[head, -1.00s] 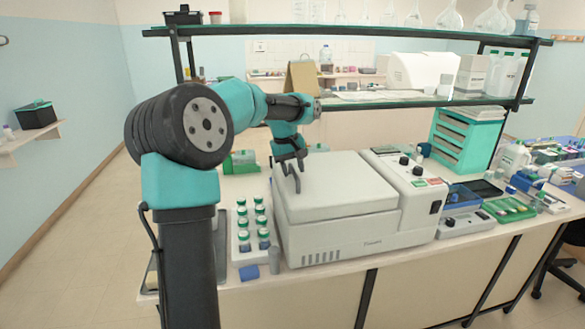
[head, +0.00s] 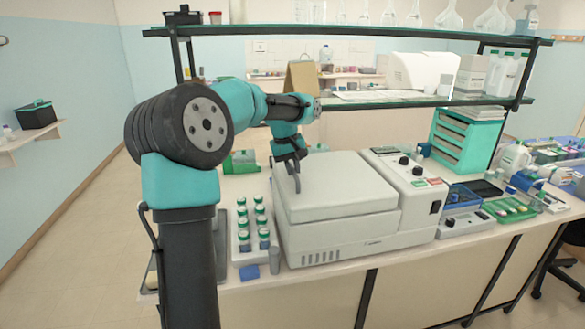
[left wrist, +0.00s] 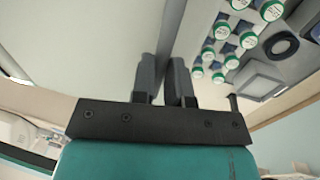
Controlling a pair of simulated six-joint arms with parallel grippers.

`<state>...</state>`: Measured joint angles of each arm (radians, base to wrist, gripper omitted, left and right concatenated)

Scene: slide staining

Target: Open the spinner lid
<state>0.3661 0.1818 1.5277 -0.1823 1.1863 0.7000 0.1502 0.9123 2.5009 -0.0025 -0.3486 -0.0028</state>
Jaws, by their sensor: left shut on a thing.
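The spinner is a pale grey box-shaped machine (head: 345,245) on the bench, with a broad flat lid (head: 340,188) on top. The lid lies level and looks closed. My left gripper (head: 296,186) is at the lid's left edge, pointing down, and is shut on that edge. In the left wrist view the two dark fingers (left wrist: 166,82) stand close together, with a grey edge between them and the pale lid surface (left wrist: 105,50) on the left. The exact contact at the fingertips is hard to see. My right gripper is in neither view.
A rack of green-capped bottles (head: 242,235) stands just left of the spinner. A control panel (head: 405,172) with knobs is at its right. A glass shelf (head: 400,101) spans behind it. Trays and boxes (head: 510,208) crowd the right bench.

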